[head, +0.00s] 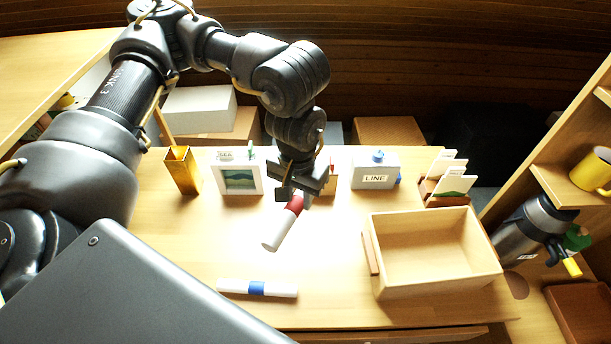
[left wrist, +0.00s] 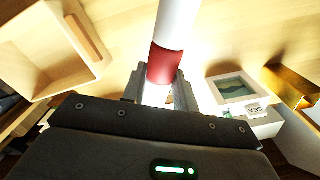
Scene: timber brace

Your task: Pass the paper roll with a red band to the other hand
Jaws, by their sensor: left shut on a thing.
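The paper roll with a red band (head: 279,229) is white with a red section near its upper end. My left gripper (head: 296,196) is shut on it at the red band and holds it tilted over the table. In the left wrist view the roll (left wrist: 178,20) reaches away between the fingers (left wrist: 160,85), with its red part at the fingertips. I cannot tell in the head view whether the roll's lower end touches the table. My right gripper is in neither view.
A white roll with a blue band (head: 257,288) lies near the table's front. An open wooden box (head: 435,285) stands at right. A picture frame (head: 240,181), a gold cup (head: 182,170), a LINE box (head: 374,172) and a card holder (head: 445,192) line the back. A shelf holds a yellow mug (head: 591,172).

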